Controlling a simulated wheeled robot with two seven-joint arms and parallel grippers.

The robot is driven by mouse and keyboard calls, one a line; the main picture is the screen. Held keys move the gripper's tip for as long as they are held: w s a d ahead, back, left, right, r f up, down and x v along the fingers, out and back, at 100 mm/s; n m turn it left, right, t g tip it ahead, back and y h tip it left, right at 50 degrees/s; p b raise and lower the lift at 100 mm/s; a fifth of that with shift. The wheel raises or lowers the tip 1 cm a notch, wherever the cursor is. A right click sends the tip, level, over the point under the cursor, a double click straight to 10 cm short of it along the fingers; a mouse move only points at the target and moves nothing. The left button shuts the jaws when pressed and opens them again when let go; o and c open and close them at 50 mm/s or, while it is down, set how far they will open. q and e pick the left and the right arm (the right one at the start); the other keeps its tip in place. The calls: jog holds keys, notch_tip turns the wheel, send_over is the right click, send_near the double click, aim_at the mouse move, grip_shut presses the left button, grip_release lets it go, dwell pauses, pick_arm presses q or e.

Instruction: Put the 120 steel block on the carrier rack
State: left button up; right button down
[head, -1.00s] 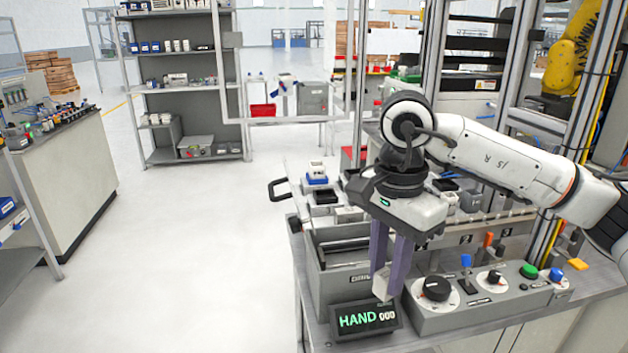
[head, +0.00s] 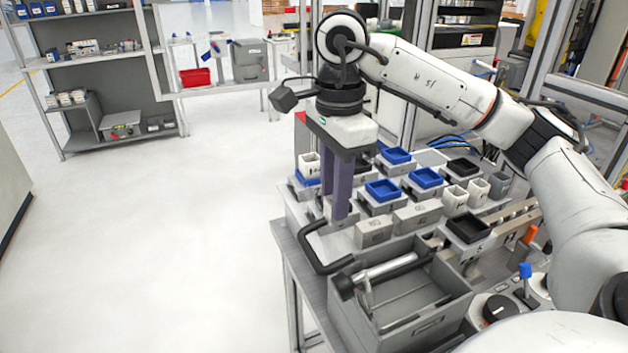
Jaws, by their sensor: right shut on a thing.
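My right gripper (head: 338,214) points down over the left front part of the carrier rack (head: 340,243). It is shut on a small pale grey steel block, now mostly hidden by the purple-grey fingers; its number cannot be read. I cannot tell whether the block touches the rack. Grey steel blocks (head: 373,232) with dark markings sit in a row just right of the fingers; another stands further right (head: 418,215). My left gripper is not in view.
The rack also carries blue trays (head: 383,190), black trays (head: 468,228) and white cups (head: 455,197). A black handle (head: 318,250) curves at its left end. In front stands an open grey bin (head: 400,318) with a metal cylinder (head: 390,272) across it. The floor at left is clear.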

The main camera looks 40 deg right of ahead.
jog(key=shift+s+f, duration=0.15)
jog(key=shift+f, duration=0.15)
notch_tip(320, 180, down, 5)
jog(key=b, duration=0.4)
jog(key=shift+s+r, duration=0.1)
jog(key=shift+s, duration=0.05)
jog(key=shift+f+b, duration=0.4)
jog(key=shift+f, duration=0.15)
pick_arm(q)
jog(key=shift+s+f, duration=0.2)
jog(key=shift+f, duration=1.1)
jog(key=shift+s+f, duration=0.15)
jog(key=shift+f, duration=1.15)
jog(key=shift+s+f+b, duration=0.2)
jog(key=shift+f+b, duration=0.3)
pick_arm(e)
jog(key=shift+f, duration=0.65)
jog(key=c, duration=1.4)
grip_release()
